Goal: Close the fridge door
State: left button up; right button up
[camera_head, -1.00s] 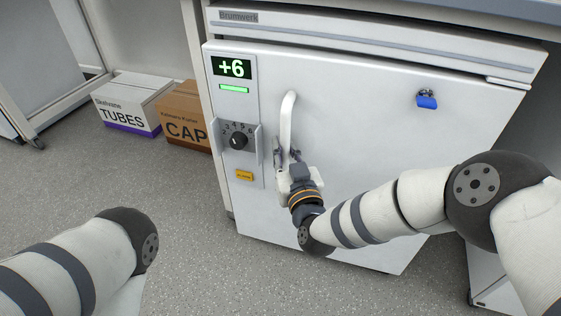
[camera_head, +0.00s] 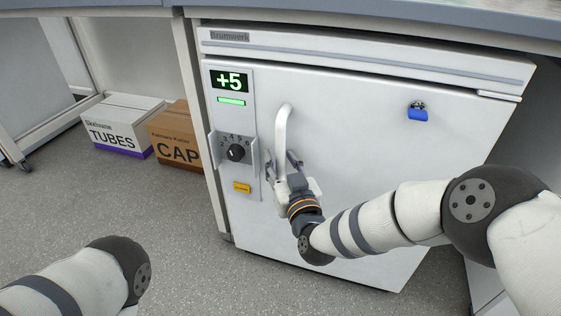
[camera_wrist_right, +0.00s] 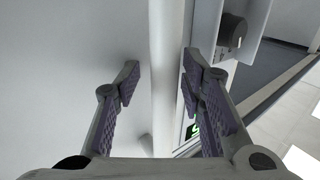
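The white fridge door (camera_head: 350,150) fills the middle of the head view. It sits close under the fridge's top panel (camera_head: 350,60) and looks nearly flush; I cannot tell whether it is fully shut. Its upright white handle (camera_head: 281,130) is near the door's left edge. My right gripper (camera_head: 282,163) is at the handle's lower part. In the right wrist view the fingers (camera_wrist_right: 160,72) are apart, one on each side of the handle (camera_wrist_right: 168,90), with a visible gap on the left side. My left gripper is out of view; only part of my left arm shows.
A dial (camera_head: 236,152), a green display reading +5 (camera_head: 230,82) and a yellow label (camera_head: 242,187) are left of the handle.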

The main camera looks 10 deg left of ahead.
jog(key=v, duration=1.2)
jog(key=shift+r, duration=0.1)
